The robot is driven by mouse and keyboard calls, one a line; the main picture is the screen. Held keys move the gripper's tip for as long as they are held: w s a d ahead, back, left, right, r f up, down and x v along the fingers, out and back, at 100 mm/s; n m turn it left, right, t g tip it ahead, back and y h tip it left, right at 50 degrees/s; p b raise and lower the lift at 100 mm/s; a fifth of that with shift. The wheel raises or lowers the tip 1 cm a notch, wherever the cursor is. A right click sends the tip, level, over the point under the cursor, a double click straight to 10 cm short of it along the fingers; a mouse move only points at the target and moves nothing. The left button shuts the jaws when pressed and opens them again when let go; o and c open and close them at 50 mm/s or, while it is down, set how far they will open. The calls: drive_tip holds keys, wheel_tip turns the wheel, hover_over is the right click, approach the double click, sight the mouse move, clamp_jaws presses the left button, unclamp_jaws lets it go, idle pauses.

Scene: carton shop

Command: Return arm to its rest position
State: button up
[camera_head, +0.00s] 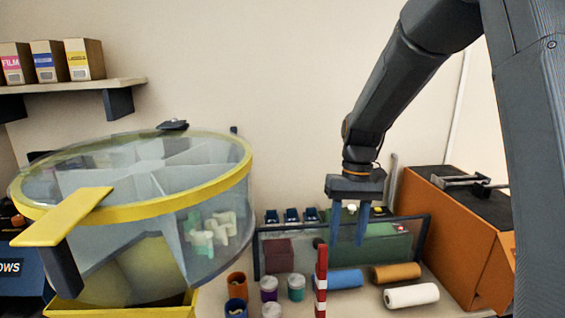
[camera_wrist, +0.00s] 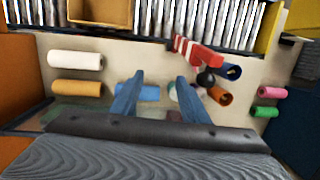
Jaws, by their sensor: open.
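My gripper (camera_head: 347,222) hangs from my dark grey arm at the right of centre in the head view, pointing down. Its two blue fingers are apart with nothing between them. It appears above the table, near the dark-framed clear panel (camera_head: 256,258). In the wrist view, the gripper (camera_wrist: 155,85) also shows open, its fingers spread over the pale tabletop. A blue roll (camera_head: 346,280) lies below it, partly hidden by a finger in the wrist view.
An orange box (camera_head: 450,240) stands at right. A large clear drum with a yellow rim (camera_head: 190,205) fills the left. An orange-brown roll (camera_head: 396,272), a white roll (camera_head: 411,296), small cups (camera_head: 296,287) and a red-white post (camera_head: 320,280) stand or lie in front. A shelf (camera_head: 75,86) holds cartons.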

drive_tip(key=s+d+f+m+t+b, duration=0.1)
drive_tip(key=s+d+f+t+b, duration=0.2)
drive_tip(key=s+f, duration=0.8)
drive_tip(key=s+b, duration=0.2)
drive_tip(key=s, duration=0.1)
drive_tip(key=shift+s+d+h, duration=0.25)
drive_tip(key=shift+d+h, duration=0.15)
